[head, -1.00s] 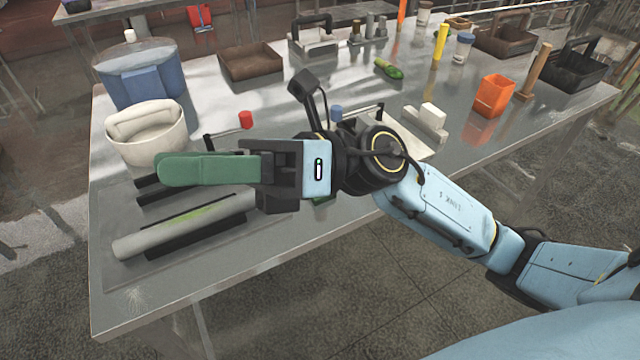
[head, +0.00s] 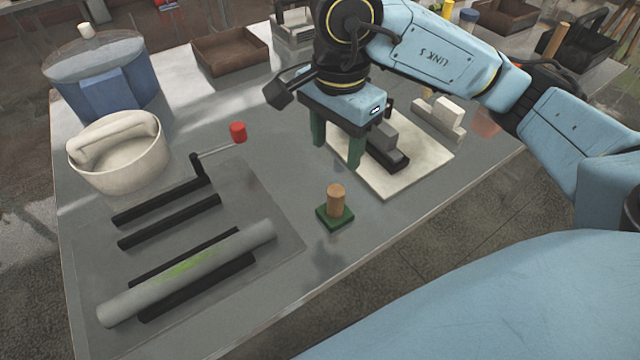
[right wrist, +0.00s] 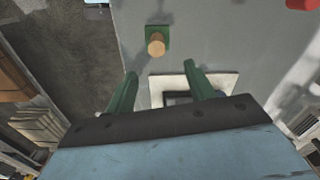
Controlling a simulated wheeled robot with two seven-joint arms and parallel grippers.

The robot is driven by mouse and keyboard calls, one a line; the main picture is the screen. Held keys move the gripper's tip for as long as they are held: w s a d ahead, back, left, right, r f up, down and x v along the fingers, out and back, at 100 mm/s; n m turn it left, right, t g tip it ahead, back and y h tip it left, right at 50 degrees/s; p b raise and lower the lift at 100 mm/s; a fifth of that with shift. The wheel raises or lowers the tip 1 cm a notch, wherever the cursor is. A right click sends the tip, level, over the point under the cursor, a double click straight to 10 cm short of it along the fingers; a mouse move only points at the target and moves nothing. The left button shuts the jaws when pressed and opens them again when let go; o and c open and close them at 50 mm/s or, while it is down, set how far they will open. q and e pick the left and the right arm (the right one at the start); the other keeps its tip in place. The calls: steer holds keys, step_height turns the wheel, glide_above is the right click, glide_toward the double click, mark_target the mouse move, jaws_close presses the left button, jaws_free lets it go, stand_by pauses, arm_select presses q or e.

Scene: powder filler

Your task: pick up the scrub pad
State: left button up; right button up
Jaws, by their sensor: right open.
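The scrub pad (head: 335,213) is a small green square with an upright wooden knob, lying on the grey table in the middle of the head view. It also shows in the right wrist view (right wrist: 157,40), ahead of the fingertips. My right gripper (head: 336,157) is open and empty, with its green fingers pointing down. It hovers above the table, behind the pad in the head view and apart from it. In the right wrist view the two fingers (right wrist: 160,72) are spread. My left gripper is not in view.
A white board (head: 425,152) with a dark and grey block lies beneath and right of the gripper. A grey roller (head: 185,275) on black rails and a red-knobbed crank (head: 238,132) lie left. A white tub (head: 120,170) and blue pot stand further left. Table around the pad is clear.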

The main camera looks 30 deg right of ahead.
mark_target(338, 190)
steer(key=f, duration=0.4)
steer(key=s+f, duration=0.1)
steer(key=f, duration=0.2)
step_height(338, 190, down, 2)
steer(key=shift+w+d, duration=0.1)
step_height(338, 190, down, 4)
steer(key=shift+w+d+r, duration=0.1)
steer(key=shift+r, duration=0.15)
steer(key=shift+f, duration=0.2)
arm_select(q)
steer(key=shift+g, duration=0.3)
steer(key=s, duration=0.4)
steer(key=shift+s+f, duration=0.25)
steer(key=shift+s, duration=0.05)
arm_select(e)
steer(key=c, duration=1)
